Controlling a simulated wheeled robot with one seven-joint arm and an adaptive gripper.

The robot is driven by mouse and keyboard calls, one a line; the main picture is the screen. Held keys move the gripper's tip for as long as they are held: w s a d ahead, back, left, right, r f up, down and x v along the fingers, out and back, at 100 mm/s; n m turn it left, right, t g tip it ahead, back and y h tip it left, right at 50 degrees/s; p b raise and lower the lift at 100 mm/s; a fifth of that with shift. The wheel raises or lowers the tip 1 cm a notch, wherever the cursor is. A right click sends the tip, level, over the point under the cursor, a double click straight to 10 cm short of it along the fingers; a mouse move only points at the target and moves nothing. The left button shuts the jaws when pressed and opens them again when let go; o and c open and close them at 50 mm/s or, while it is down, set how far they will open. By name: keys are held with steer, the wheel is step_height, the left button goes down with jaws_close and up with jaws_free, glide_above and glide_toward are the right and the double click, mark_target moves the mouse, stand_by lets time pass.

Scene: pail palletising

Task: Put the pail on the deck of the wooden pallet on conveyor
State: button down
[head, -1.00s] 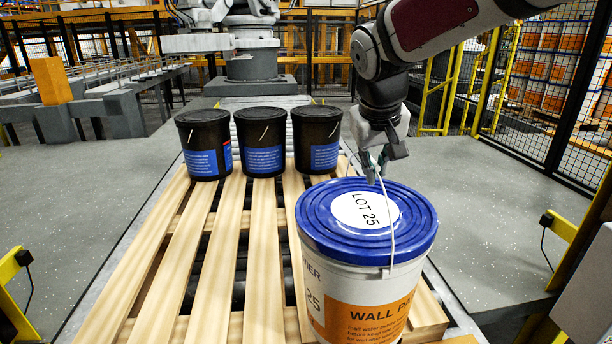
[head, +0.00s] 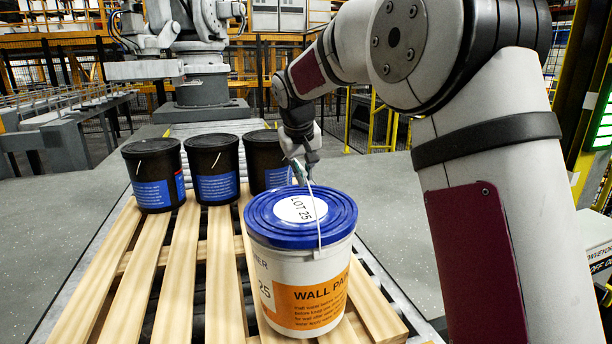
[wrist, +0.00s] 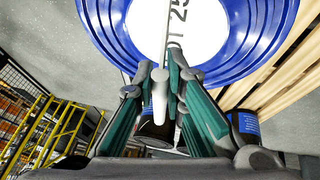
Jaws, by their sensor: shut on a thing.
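The pail (head: 268,290) is white with a blue lid (head: 262,222) marked LOT 25 and an orange WALL PAINT label. It is upright over the near right part of the wooden pallet (head: 128,300); I cannot tell whether its base touches the slats. My gripper (head: 302,174) is above the lid's far side, shut on the pail's thin white bail handle (head: 317,218). In the wrist view the fingers (wrist: 160,88) close around a pale grip of the handle, with the blue lid (wrist: 232,40) beyond.
Several black pails with blue labels, among them a left one (head: 152,175) and a middle one (head: 213,168), stand in a row along the pallet's far end. The pallet's left and near slats are bare. Another robot arm (head: 200,60) stands behind the conveyor.

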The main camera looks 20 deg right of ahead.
steer(key=shift+f+p, duration=0.55)
steer(key=shift+f, duration=0.95)
steer(key=c, duration=1.7)
jaws_free()
steer(key=shift+f, duration=0.2)
steer(key=shift+o, duration=0.2)
steer(key=b+v, duration=0.2)
steer(key=v, duration=0.9)
steer(key=s+r, duration=0.3)
steer(key=s, duration=0.6)
steer(key=s+f+y, duration=0.1)
steer(key=s+f, duration=0.4)
steer(key=s, duration=0.8)
steer(key=s+f+y, duration=0.1)
steer(key=s+f, duration=0.3)
steer(key=s, duration=0.9)
steer(key=shift+s+d+f+m+t, duration=0.25)
steer(key=shift+s+f+m+t, duration=0.05)
steer(key=shift+s+f+t, duration=0.1)
